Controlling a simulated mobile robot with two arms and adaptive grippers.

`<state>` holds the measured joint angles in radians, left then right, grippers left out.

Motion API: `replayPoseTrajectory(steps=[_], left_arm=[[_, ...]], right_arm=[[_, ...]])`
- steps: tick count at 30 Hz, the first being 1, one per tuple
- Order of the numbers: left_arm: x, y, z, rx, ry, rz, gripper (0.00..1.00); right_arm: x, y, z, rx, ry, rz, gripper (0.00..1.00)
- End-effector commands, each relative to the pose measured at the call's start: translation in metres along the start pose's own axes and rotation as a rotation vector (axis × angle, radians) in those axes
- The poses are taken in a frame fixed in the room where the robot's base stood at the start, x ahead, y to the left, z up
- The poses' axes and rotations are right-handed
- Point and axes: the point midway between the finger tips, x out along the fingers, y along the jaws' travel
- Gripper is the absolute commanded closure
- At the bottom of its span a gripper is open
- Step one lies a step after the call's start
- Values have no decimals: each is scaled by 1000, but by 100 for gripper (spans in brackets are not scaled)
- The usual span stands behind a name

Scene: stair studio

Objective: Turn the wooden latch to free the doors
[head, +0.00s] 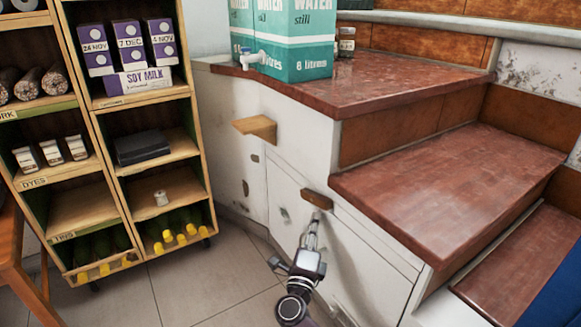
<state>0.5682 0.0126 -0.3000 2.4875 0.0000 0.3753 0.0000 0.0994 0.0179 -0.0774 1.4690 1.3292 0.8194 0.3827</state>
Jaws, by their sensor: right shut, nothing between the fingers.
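The wooden latch (316,198) is a small brown block on the white cabinet front under the stairs. It lies nearly level, slanting slightly down to the right. The white doors (283,190) are set in the side of the stairs and look closed. The seam between them is partly hidden by my arm. My right gripper (314,222) points up toward the latch from below, with its fingertips close under the block. It is shut and empty. I cannot tell whether the fingertips touch the latch. My left gripper is not in view.
A pale wooden bracket (257,128) juts from the white wall, up and left of the latch. Brown stair treads (450,170) overhang at right. A wooden shelf unit (148,99) with cartons and bottles stands at left. The tiled floor (195,285) between is clear.

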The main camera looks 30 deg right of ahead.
Motion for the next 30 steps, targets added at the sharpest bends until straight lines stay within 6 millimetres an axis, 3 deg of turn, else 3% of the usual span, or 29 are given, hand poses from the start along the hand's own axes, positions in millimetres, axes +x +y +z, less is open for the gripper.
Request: replayPoseTrajectory(steps=[1,21,26,30], left_arm=[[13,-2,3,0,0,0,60],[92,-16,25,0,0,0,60],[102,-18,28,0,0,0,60],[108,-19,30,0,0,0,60]], right_arm=[[0,-7,1,-14,-1,15,100],[-5,-20,-6,-198,0,198,100],[-32,-25,-32,-199,0,198,100],[-59,-30,-33,-194,-1,199,100]])
